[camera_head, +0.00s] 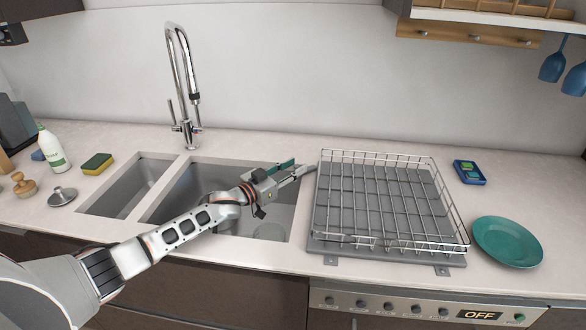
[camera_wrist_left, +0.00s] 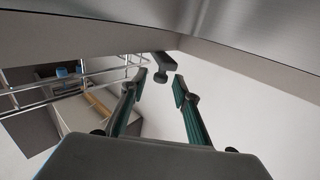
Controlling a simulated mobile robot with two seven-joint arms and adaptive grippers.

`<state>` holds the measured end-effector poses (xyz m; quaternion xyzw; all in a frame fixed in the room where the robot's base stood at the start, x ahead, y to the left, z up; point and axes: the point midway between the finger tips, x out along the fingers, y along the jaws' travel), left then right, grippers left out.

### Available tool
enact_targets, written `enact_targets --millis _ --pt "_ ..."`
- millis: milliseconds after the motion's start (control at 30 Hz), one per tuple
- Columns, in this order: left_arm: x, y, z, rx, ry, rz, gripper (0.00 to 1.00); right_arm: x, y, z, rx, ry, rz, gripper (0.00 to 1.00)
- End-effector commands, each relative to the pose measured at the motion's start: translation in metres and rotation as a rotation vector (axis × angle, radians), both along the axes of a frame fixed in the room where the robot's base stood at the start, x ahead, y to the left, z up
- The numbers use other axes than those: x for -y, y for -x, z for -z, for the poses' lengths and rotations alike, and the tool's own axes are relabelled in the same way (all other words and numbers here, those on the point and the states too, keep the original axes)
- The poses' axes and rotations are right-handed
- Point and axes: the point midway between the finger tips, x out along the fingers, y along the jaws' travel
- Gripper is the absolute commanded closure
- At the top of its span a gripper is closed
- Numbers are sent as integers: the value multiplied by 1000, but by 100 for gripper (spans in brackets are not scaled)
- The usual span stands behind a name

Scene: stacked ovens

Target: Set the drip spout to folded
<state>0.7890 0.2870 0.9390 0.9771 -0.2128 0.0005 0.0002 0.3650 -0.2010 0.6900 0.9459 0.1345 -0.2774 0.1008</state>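The drying rack (camera_head: 390,200) is a wire basket on a grey drip tray (camera_head: 350,245), right of the sink. A small dark grey piece (camera_wrist_left: 163,68), which looks like the drip spout, shows just beyond my left fingertips in the left wrist view. I cannot make out the spout clearly in the head view, nor tell its fold angle. My left gripper (camera_head: 303,167) is over the sink's right side, by the tray's left edge. Its fingers are apart with nothing between them in the left wrist view (camera_wrist_left: 160,84). My right gripper is not in view.
The double sink (camera_head: 125,187) and its tall faucet (camera_head: 183,85) lie left of the rack. A sponge (camera_head: 97,163), soap bottle (camera_head: 53,148) and brush (camera_head: 24,184) stand farther left. A green plate (camera_head: 508,241) and blue box (camera_head: 469,172) are right of the rack.

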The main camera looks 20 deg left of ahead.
Motion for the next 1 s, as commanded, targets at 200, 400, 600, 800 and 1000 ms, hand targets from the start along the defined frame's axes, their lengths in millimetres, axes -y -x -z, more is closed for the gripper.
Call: enact_targets --millis 200,400,600,800,1000 --pt "0 0 0 0 0 0 69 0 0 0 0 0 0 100" --pt "-1 0 -7 1 -2 0 69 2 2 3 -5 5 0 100" --pt "0 0 -39 4 -1 2 69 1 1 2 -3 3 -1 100" --pt "0 0 -75 3 -3 1 69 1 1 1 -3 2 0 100" --pt "0 0 -96 1 -2 0 69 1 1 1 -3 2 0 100"
